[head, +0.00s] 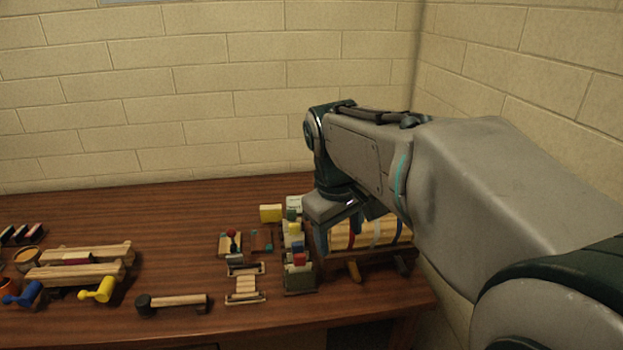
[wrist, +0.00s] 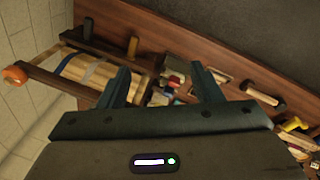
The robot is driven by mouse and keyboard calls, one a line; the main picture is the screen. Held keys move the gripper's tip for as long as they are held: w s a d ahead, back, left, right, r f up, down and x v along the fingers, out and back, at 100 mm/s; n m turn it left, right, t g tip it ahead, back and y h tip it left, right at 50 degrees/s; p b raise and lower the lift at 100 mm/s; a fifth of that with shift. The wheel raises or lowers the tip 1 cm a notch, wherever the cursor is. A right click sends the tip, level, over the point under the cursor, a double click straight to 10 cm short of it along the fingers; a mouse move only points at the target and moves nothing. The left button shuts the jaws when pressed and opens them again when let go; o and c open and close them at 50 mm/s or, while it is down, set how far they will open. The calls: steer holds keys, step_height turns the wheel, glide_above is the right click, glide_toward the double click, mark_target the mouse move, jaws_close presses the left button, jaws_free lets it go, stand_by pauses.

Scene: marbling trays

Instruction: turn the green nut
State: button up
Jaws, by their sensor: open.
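I cannot pick out the green nut for certain. A small pale green piece (head: 294,203) shows at the back of a cluster of coloured blocks, left of my gripper; it is too small to tell if it is the nut. My gripper (head: 338,236) points down beside the cluster, over the left end of a wooden slatted roller frame (head: 350,262), and hides part of it. In the wrist view my gripper (wrist: 162,88) has its two fingers wide apart with nothing held between them. Small red, white and blue parts (wrist: 172,82) lie beyond the gap.
Yellow (head: 271,213) and red-knobbed (head: 231,240) pieces stand left of the cluster. A wooden cylinder (head: 180,302), a yellow crank (head: 97,291) and a blue crank (head: 24,295) lie further left. An orange knob (wrist: 14,75) shows in the wrist view. The table's back left (head: 150,215) is clear.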

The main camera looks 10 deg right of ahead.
steer(key=w+d+r+n+g+y+p, duration=0.1)
steer(key=w+r+n, duration=0.2)
steer(key=w+r, duration=0.35)
steer(key=w+d+r+n+g+p, duration=0.1)
steer(key=w+r+n, duration=0.3)
steer(key=w, duration=0.5)
steer(key=f, duration=0.6)
steer(key=f+b, duration=0.1)
steer(key=f, duration=0.6)
steer(key=shift+a+f, duration=0.2)
steer(key=shift+f, duration=0.1)
steer(key=shift+c, duration=0.3)
steer(key=c, duration=0.9)
